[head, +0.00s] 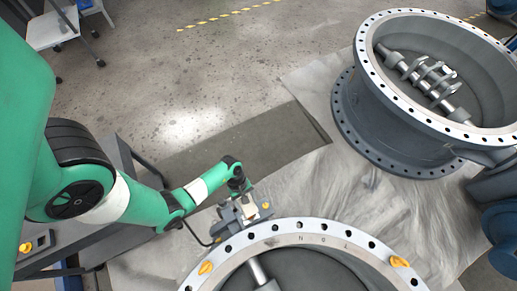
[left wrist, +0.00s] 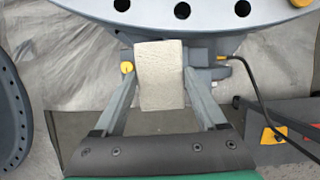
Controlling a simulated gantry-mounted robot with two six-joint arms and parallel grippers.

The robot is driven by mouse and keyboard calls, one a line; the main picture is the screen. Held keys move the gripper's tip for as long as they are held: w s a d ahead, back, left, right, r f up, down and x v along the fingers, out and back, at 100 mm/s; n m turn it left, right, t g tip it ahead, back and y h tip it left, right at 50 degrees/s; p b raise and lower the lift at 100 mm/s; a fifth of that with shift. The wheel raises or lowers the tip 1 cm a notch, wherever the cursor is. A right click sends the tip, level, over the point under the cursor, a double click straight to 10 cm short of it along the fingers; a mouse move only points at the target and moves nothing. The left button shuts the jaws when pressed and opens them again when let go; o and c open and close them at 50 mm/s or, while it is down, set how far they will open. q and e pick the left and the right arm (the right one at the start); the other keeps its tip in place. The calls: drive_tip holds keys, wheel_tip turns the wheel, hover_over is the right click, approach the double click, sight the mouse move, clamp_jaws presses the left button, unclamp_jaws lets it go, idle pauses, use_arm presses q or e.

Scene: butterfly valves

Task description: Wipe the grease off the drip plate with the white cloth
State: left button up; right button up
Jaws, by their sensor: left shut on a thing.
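My left gripper (head: 246,210) is beside the near valve's flange in the head view. In the left wrist view its two fingers (left wrist: 162,85) are shut on the white cloth (left wrist: 160,75), which looks like a pale, off-white folded pad. In the head view the cloth (head: 249,206) shows only as a small pale patch between the fingers. The cloth is close to grey metal parts below the flange; I cannot tell whether it touches them. I cannot make out the drip plate or any grease. My right gripper is not in view.
The near valve (head: 310,237) has a broad bolted flange with yellow knobs. A second large valve (head: 395,125) stands at the right on a grey sheet (head: 300,180). A dark cable (left wrist: 260,95) hangs right of the gripper in the left wrist view. Bare floor lies beyond.

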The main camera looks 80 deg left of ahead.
use_arm(q)
drive_tip(key=f, duration=0.1)
drive_tip(key=s+d+f+b, duration=0.1)
drive_tip(key=f, duration=0.1)
drive_tip(key=s+f+b, duration=0.1)
drive_tip(key=shift+s+d+f, duration=0.25)
drive_tip(key=shift+f, duration=0.1)
drive_tip(key=f+b, duration=0.8)
drive_tip(key=b, duration=0.1)
drive_tip(key=shift+s+d, duration=0.15)
drive_tip(key=shift+s, duration=0.05)
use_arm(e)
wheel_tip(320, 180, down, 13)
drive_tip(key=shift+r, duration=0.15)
use_arm(q)
drive_tip(key=shift+f+b, duration=0.3)
drive_tip(key=shift+f, duration=0.4)
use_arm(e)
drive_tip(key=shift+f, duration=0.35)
